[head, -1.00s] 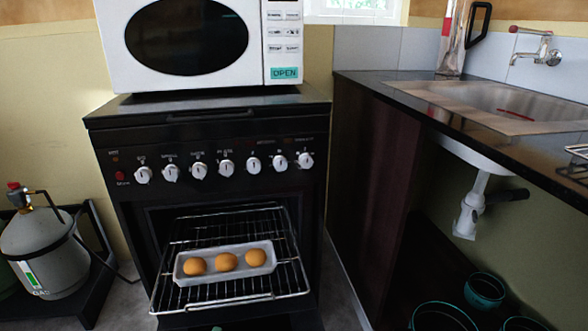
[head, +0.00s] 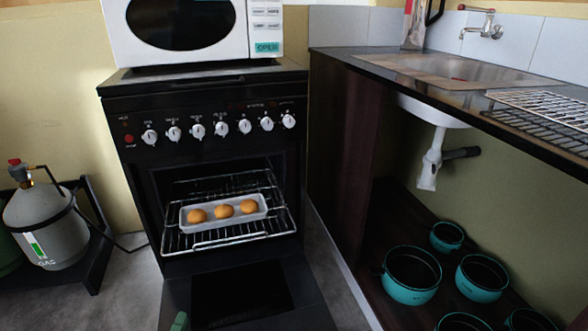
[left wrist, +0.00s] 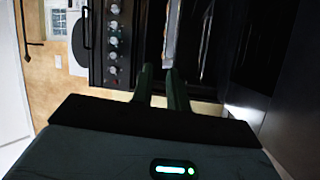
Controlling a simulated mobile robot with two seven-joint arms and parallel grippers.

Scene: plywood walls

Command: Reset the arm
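My left gripper shows in the head view only as a green fingertip (head: 180,321) at the bottom edge, in front of the lowered oven door. In the left wrist view its two green fingers (left wrist: 161,84) stand a narrow gap apart with nothing between them. The oven (head: 205,105) shows in the picture turned sideways behind them. A grey tray (head: 224,222) with three brown buns (head: 223,211) rests on the pulled-out wire rack (head: 230,240); the gripper is clear of it. My right gripper is in neither view.
The oven door (head: 245,300) hangs open low in front. A white microwave (head: 185,30) stands on the oven. A gas bottle (head: 45,225) is at left. The sink counter (head: 345,65) is at right, with teal pots (head: 411,275) below and a wire rack (head: 545,110) on top.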

